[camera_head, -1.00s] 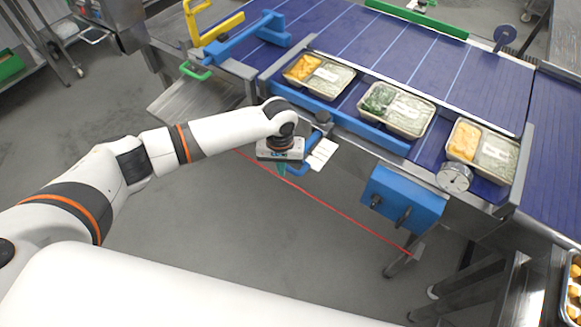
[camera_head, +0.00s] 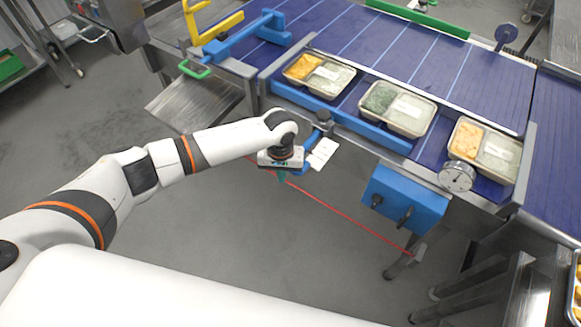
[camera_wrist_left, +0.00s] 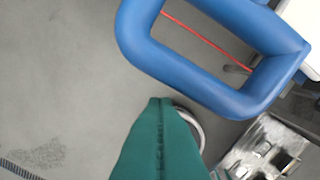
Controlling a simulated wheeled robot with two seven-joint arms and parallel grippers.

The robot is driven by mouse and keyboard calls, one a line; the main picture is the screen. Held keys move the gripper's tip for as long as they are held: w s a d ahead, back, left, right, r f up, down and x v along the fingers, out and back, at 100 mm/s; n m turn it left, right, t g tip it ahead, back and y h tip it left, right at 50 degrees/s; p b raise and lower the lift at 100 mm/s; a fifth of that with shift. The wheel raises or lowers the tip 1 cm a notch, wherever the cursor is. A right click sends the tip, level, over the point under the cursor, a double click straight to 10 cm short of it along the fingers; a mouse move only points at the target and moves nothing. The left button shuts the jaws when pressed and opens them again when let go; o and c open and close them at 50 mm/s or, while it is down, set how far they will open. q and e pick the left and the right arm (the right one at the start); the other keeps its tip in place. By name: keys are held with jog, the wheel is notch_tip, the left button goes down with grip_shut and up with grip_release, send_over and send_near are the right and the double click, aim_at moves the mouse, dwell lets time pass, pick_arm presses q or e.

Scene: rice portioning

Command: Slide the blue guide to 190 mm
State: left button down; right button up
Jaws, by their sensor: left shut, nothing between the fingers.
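The blue guide (camera_head: 340,115) is a long rail along the near side of the conveyor, beside the food trays. A blue loop handle (camera_head: 309,172) sits below the rail next to my left gripper (camera_head: 282,177). In the left wrist view the loop handle (camera_wrist_left: 185,82) fills the upper middle and right. The shut teal fingers (camera_wrist_left: 160,104) point toward it from below, outside the loop; I cannot tell if they touch it. A white card (camera_head: 323,154) stands beside the handle; no scale reading is legible. My right gripper is not in view.
Food trays (camera_head: 398,128) lie on the purple conveyor (camera_head: 370,40). A dial (camera_head: 457,177) and a blue box with knobs (camera_head: 403,199) are on the near frame, right. A green handle (camera_head: 195,71) is at left. A red cord (camera_head: 345,208) runs below; the floor there is clear.

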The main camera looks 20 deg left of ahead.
pick_arm(q)
jog(key=shift+f, duration=0.25)
jog(key=shift+w+d+b, duration=0.25)
jog(key=shift+w+b, duration=0.25)
jog(key=shift+w, duration=0.35)
dwell(0.7)
jog(key=shift+w+d+b, duration=0.25)
jog(key=shift+w+b, duration=0.2)
jog(key=shift+w, duration=0.2)
jog(key=shift+w+d+b, duration=0.25)
jog(key=shift+w+b, duration=0.2)
jog(key=shift+w, duration=0.2)
dwell(1.1)
jog(key=shift+r, duration=0.1)
jog(key=shift+s+a+p, duration=0.3)
jog(key=shift+s+p, duration=0.55)
jog(key=shift+p, duration=0.5)
jog(key=shift+s+a+p, duration=0.3)
jog(key=shift+s+p, duration=0.55)
jog(key=shift+p, duration=0.25)
